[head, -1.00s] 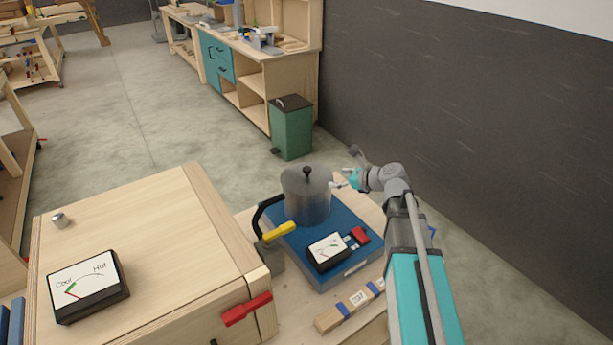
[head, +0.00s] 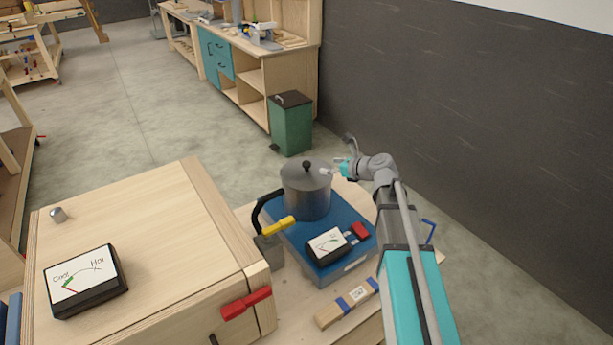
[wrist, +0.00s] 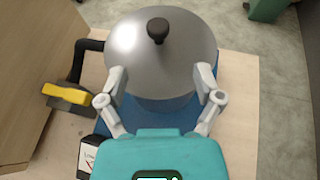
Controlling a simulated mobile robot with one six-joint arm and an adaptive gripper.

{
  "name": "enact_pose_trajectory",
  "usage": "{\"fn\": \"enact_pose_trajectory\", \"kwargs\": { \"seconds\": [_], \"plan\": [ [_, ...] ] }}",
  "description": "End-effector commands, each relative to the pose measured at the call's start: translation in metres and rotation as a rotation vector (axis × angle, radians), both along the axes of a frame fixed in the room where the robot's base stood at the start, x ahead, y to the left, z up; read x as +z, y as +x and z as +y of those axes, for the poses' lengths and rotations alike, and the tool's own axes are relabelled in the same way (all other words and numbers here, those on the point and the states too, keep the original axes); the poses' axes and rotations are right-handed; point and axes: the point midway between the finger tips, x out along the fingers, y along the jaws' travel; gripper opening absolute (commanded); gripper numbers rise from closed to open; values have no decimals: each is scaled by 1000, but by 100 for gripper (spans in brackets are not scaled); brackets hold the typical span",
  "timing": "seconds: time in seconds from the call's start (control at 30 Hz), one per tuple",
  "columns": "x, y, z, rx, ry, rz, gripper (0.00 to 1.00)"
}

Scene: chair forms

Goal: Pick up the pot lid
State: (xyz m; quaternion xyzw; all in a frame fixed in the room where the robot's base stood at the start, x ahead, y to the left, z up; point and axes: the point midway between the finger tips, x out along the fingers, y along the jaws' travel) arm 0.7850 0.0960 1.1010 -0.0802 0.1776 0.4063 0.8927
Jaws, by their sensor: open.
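The pot lid (head: 297,168) is a grey metal disc with a dark round knob (head: 307,164) at its centre. It sits on the grey metal pot (head: 308,199), which stands on a blue base (head: 283,230). In the wrist view the lid (wrist: 135,50) fills the top middle, with its black knob (wrist: 157,28) upright. My gripper (wrist: 160,83) is open and empty, its two fingers spread at the lid's near edge, short of the knob. In the head view my gripper (head: 328,171) is at the right of the lid. Whether the fingers touch the lid I cannot tell.
A black pipe with a yellow handle (head: 279,226) stands left of the pot. A meter box (head: 327,243) and red switch (head: 360,230) are at the front of the base. A large wooden box (head: 140,230) is at left. A dark wall (head: 450,120) runs along the right.

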Motion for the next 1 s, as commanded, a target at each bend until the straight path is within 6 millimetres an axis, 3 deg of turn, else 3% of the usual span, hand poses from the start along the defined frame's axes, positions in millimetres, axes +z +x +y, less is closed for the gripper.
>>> {"fn": "enact_pose_trajectory", "kwargs": {
  "seconds": [0.3, 1.0],
  "plan": [
    [-18, 27, 30, 0, -1, 0, 84],
    [-23, 38, 45, 2, -1, -1, 84]
  ]
}}
